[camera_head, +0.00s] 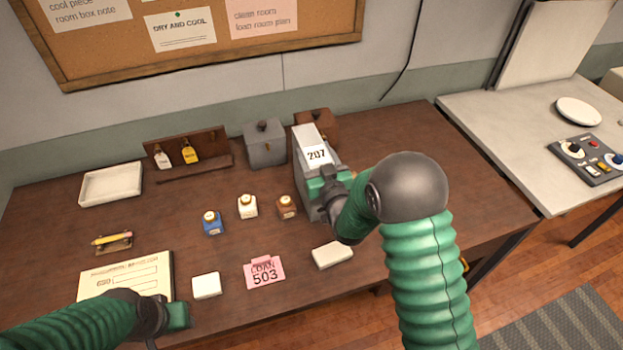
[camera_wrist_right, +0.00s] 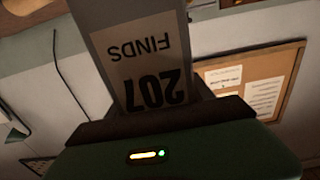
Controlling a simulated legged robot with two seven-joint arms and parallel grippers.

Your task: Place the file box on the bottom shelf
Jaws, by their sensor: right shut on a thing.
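The file box (camera_head: 309,143) is grey with a white label reading 207, and stands upright at the back middle of the brown table. My right gripper (camera_head: 326,186) is shut on its near side. In the right wrist view the file box (camera_wrist_right: 135,50) shows its label, reading 207 FINDS, upside down between the fingers of my right gripper (camera_wrist_right: 155,115). Whether the box touches the table is hidden by the gripper. My left gripper (camera_head: 178,314) is at the front left, by the paper form; its finger gap cannot be made out. No bottom shelf can be made out.
A grey box (camera_head: 265,146) and a brown box (camera_head: 323,124) stand close to the file box. The table's right part is clear.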

